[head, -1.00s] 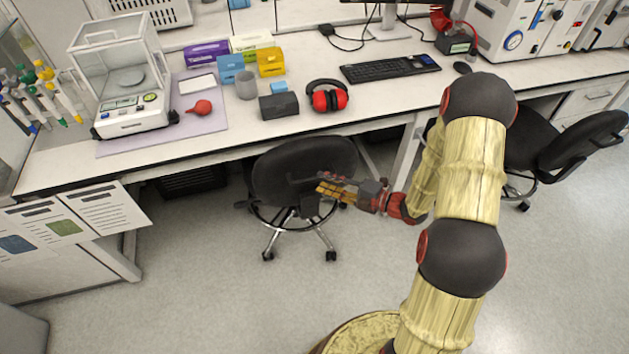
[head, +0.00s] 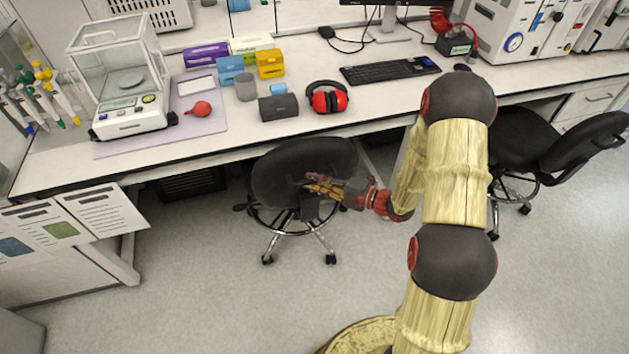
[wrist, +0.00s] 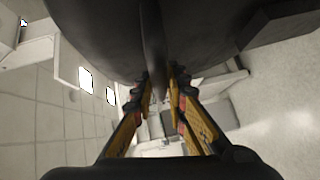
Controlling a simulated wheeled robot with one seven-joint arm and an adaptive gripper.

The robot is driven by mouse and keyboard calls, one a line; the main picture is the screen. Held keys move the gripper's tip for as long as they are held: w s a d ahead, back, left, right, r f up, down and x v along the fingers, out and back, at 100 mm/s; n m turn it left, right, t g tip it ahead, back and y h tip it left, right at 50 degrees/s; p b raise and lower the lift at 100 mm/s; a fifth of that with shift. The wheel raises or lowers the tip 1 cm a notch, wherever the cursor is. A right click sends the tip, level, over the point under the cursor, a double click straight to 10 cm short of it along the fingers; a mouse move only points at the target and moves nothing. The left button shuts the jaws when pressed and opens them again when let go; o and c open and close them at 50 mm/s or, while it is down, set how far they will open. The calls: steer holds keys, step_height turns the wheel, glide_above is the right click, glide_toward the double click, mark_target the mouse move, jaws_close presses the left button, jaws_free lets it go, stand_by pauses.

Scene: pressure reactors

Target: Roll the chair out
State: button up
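A black office chair (head: 290,170) stands partly under the front edge of the bench, its low backrest facing me. In the head view my gripper (head: 318,186) is at the right part of the backrest, reaching in from the right. In the wrist view the dark chair back (wrist: 100,35) fills the top, with a narrow ridge running down between the two fingers. My gripper (wrist: 160,88) looks open, with its fingertips on either side of that ridge. Whether they touch it is hidden.
The bench (head: 215,150) carries a balance (head: 125,90), boxes, red earmuffs (head: 327,97) and a keyboard (head: 390,70). A second black chair (head: 540,145) stands at the right. Bench legs flank the chair. The floor (head: 220,300) in front of it is clear.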

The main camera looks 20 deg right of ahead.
jaws_close()
stand_by(0.5)
